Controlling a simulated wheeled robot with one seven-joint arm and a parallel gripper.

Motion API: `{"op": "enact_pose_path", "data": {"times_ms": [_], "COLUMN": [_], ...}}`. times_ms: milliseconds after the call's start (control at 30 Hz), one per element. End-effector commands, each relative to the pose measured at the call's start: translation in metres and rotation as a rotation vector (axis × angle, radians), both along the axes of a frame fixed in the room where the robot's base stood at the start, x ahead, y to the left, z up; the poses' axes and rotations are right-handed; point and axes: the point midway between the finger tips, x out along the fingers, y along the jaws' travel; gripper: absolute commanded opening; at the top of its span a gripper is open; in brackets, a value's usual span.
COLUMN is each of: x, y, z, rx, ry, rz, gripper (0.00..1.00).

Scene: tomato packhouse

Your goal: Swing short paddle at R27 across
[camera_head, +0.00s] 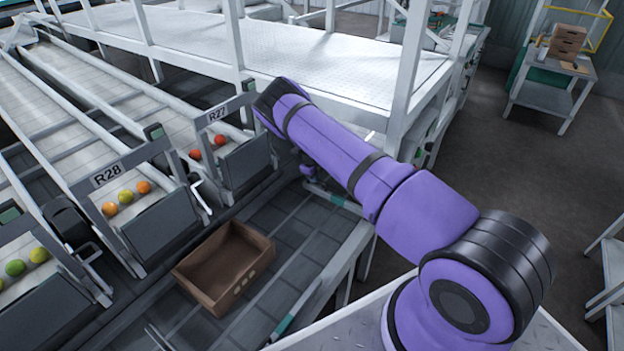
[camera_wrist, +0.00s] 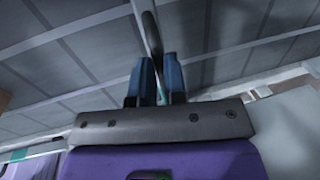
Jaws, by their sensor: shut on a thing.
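The R27 sign (camera_head: 217,113) stands at the end of a sloped lane, left of my arm in the head view. Below it are red tomatoes (camera_head: 207,148) behind a dark end gate (camera_head: 246,163). My arm reaches over the right side of R27 and hides what lies behind it. In the wrist view my gripper (camera_wrist: 160,60) has its two blue fingers close together on a thin grey metal bar (camera_wrist: 151,32). The bar runs up and away from between the fingers. It appears to be the short paddle's handle; the paddle's full shape is hidden in the head view.
A brown empty crate (camera_head: 224,268) sits on the dark belt below the lanes. The R28 lane (camera_head: 108,176), with yellow and orange tomatoes and a white crank handle (camera_head: 201,198), is to the left. A white railed platform (camera_head: 330,60) stands behind my arm.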

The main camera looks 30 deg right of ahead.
Motion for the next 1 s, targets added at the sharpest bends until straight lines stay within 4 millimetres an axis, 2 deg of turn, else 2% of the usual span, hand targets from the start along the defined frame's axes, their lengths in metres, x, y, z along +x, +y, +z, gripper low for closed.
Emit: {"op": "enact_pose_path", "data": {"times_ms": [400, 433, 500, 533, 833, 1000], "x": [0.001, 0.001, 0.001, 0.001, 0.001, 0.0], "y": [-0.007, -0.007, -0.007, -0.007, -0.005, -0.001], "z": [0.001, 0.001, 0.001, 0.001, 0.002, 0.016], "rx": [-0.006, -0.006, -0.006, -0.006, -0.004, -0.003], "ry": [-0.005, -0.005, -0.005, -0.005, -0.003, -0.004], "rz": [-0.015, -0.015, -0.015, -0.015, -0.011, -0.011], "gripper": [0.0, 0.17, 0.33, 0.38, 0.38, 0.38]}}
